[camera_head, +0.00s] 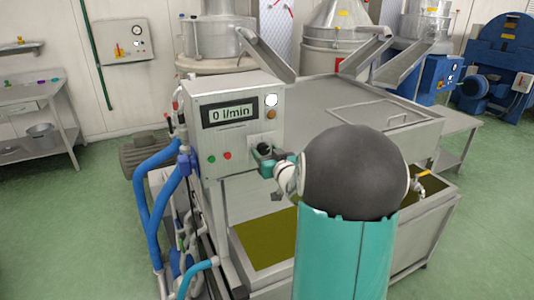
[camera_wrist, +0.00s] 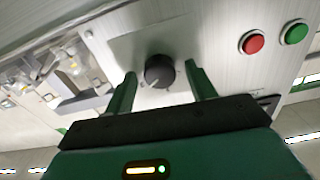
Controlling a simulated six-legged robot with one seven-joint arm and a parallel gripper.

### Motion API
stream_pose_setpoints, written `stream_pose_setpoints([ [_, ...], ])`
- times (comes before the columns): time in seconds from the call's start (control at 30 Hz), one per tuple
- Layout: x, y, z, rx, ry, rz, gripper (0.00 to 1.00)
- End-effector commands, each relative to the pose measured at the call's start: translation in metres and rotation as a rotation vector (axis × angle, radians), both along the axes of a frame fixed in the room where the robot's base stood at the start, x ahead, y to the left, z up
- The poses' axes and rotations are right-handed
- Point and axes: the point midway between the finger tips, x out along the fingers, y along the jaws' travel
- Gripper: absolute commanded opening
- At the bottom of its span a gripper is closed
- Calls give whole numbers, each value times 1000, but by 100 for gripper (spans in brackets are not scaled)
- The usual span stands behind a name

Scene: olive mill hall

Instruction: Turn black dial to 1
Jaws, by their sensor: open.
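The black dial (camera_wrist: 159,71) is a round knob on a silver control panel (camera_head: 212,140). In the wrist view it sits between the two open fingers of my gripper (camera_wrist: 160,88), with a gap visible on each side. A light pointer mark shows on the dial's lower left; I cannot read any numbers around it. In the head view my gripper (camera_head: 262,152) is right at the panel's lower right and mostly hides the dial. The display (camera_head: 229,113) above reads 0 l/min.
A red button (camera_wrist: 252,42) and a green button (camera_wrist: 294,32) sit beside the dial on the panel. Blue hoses (camera_head: 150,205) hang at the panel's left. An open tank of olive-coloured liquid (camera_head: 268,240) lies below. Green floor is free at the left.

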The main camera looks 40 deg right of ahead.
Motion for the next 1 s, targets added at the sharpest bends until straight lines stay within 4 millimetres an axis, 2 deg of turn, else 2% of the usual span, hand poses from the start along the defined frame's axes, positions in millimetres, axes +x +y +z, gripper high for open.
stream_pose_setpoints([
  [0.17, 0, 0, 0, 0, 0, 0, 56],
  [0.27, 0, 0, 0, 0, 0, 0, 40],
  [0.4, 0, 0, 0, 0, 0, 0, 12],
  [0.43, 0, 0, 0, 0, 0, 0, 11],
  [0.77, 0, 0, 0, -36, 10, 0, 11],
  [1.0, 0, 1, 0, -154, 44, 1, 11],
])
